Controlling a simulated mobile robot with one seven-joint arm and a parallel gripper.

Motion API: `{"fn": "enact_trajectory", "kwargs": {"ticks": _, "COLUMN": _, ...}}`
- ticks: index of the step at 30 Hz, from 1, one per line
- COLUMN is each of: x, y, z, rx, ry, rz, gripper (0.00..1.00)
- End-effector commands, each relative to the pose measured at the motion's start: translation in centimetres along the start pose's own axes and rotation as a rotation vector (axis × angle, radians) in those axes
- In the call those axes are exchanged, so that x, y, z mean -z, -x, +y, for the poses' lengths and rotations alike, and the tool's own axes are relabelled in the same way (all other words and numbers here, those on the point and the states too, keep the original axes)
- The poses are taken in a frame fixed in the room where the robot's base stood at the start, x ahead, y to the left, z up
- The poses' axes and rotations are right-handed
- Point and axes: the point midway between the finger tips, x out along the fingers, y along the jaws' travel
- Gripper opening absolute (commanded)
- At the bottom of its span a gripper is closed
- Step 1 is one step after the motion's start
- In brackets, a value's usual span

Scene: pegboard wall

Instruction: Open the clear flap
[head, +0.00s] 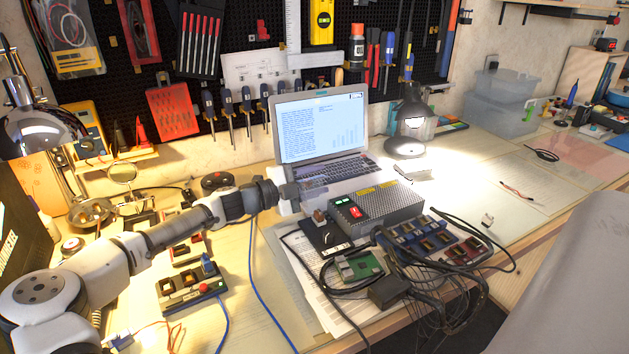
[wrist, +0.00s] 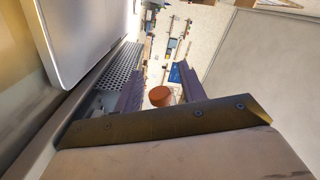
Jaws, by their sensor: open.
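A grey box (head: 378,212) with a perforated top stands in front of the laptop. A green and a red switch (head: 354,212) show on its left end. I cannot make out a clear flap in either view. My gripper (head: 294,194) is at the box's left, by the laptop's front left corner. In the wrist view its two dark fingers (wrist: 159,88) are apart. A round orange-brown thing (wrist: 160,96) shows between them; I cannot tell its distance, and no contact shows. The perforated metal (wrist: 119,66) appears to the left of the fingers.
The open laptop (head: 320,130) stands behind the box. A green circuit board (head: 361,266) with black cables lies in front. Coloured modules (head: 432,240) stand to its right. A lamp (head: 407,125) stands behind. The table at right is mostly clear.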

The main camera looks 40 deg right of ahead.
Motion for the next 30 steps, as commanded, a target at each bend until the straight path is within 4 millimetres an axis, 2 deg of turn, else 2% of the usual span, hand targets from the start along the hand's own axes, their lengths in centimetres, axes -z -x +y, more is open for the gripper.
{"fn": "enact_trajectory", "kwargs": {"ticks": 2, "x": 0.0, "y": 0.0, "z": 0.0, "rx": 0.000, "ry": 0.000, "rz": 0.000, "gripper": 0.38}}
{"fn": "enact_trajectory", "kwargs": {"ticks": 11, "x": 0.0, "y": 0.0, "z": 0.0, "rx": 0.000, "ry": 0.000, "rz": 0.000, "gripper": 0.00}}
{"fn": "enact_trajectory", "kwargs": {"ticks": 17, "x": -0.1, "y": 0.1, "z": -0.2, "rx": 0.001, "ry": 0.042, "rz": 0.001, "gripper": 0.00}}
{"fn": "enact_trajectory", "kwargs": {"ticks": 30, "x": -1.5, "y": 0.0, "z": 0.8, "rx": 0.000, "ry": 0.398, "rz": 0.002, "gripper": 0.00}}
